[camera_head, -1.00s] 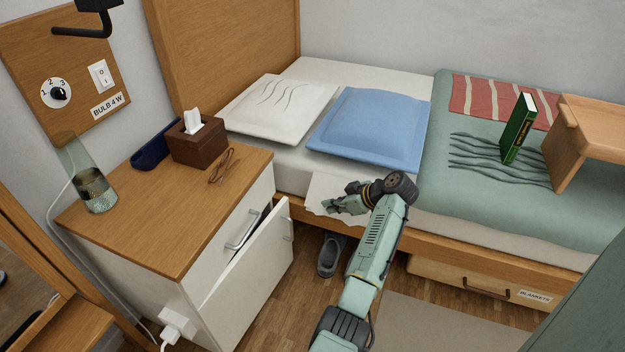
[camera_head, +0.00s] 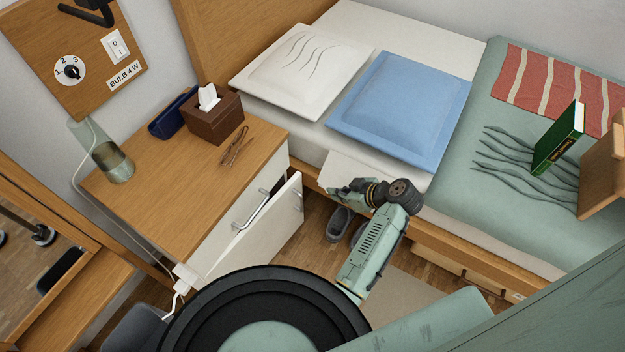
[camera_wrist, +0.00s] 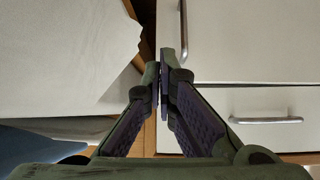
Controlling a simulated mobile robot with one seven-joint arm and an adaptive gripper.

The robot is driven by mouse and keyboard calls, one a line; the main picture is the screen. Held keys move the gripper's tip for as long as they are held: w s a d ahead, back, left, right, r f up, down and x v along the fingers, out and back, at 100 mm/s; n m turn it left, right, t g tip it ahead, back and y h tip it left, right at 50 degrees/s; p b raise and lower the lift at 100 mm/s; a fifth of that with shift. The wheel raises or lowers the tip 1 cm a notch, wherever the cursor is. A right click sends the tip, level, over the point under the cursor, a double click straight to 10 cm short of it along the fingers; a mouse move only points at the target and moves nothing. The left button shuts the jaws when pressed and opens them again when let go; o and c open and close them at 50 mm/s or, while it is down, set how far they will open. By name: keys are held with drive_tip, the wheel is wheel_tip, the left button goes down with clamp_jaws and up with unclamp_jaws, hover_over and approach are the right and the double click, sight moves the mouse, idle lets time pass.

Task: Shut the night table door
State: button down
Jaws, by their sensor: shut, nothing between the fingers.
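The night table (camera_head: 165,205) stands at the left in the head view, with a wooden top and a white front. In the wrist view my closed fingers (camera_wrist: 160,76) point at the edge of a large white panel; the drawer handle (camera_wrist: 265,120) shows at right.
A tissue box (camera_head: 215,118), glasses (camera_head: 236,147), a blue case (camera_head: 173,115) and a glass carafe (camera_head: 112,162) stand on the table top. The bed (camera_head: 310,150) is close behind my gripper. Shoes (camera_head: 340,224) lie on the floor beneath it.

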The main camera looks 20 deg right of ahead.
drive_tip(key=shift+w+a+r+p+x, duration=0.15)
drive_tip(key=shift+w+r+p+x, duration=0.15)
drive_tip(key=shift+x, duration=1.55)
drive_tip(key=shift+w+a+r+p+x, duration=0.15)
drive_tip(key=shift+w+r+p+x, duration=0.15)
drive_tip(key=shift+x, duration=1.5)
drive_tip(key=shift+w+a+r+p+x, duration=0.15)
drive_tip(key=shift+r+p+x, duration=0.2)
drive_tip(key=shift+x, duration=1.5)
